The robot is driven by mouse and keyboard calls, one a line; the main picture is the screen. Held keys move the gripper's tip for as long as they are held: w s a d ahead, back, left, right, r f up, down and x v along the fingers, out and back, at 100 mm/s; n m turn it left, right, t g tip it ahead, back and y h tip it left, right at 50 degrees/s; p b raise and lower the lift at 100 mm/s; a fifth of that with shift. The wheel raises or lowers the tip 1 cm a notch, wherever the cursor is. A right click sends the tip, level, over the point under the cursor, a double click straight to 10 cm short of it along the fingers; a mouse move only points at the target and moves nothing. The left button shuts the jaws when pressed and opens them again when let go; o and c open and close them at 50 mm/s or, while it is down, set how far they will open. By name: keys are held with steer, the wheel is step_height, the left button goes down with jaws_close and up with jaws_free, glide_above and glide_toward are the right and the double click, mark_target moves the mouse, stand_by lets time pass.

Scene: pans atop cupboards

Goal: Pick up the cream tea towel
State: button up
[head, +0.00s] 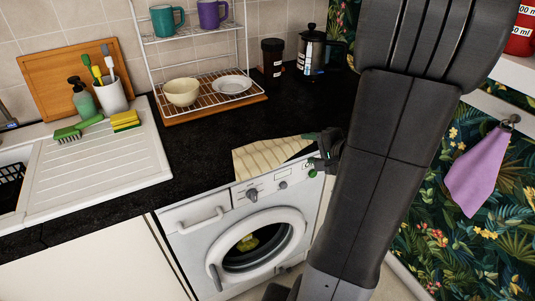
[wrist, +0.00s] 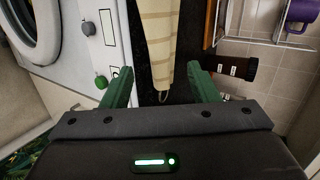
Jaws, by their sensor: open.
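The cream tea towel (head: 262,156), with pale stripes, lies on the black worktop at its front edge, above the washing machine. My gripper (head: 313,153) is at the towel's right end, partly hidden behind my arm. In the wrist view the towel (wrist: 158,35) runs down from the top, and its narrow near end lies in the gap between the green fingers of my gripper (wrist: 158,77). The fingers are spread, with a gap on each side of the towel. I cannot tell how high they are above the worktop.
The washing machine (head: 256,241) stands below the worktop (head: 200,180). Behind are a wire rack (head: 213,92) with bowls and mugs, a dark jar (head: 272,60) and a cafetière (head: 312,55). A purple towel (head: 477,172) hangs at right. The worktop left of the towel is clear.

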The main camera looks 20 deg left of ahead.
mark_target(300, 146)
steer(key=shift+w+d+p+x, duration=0.1)
steer(key=shift+w+p+x, duration=0.1)
steer(key=shift+x, duration=1.3)
steer(key=shift+w+d+p+x, duration=0.1)
steer(key=shift+p+x, duration=0.1)
steer(key=shift+x, duration=1.3)
steer(key=c, duration=1.1)
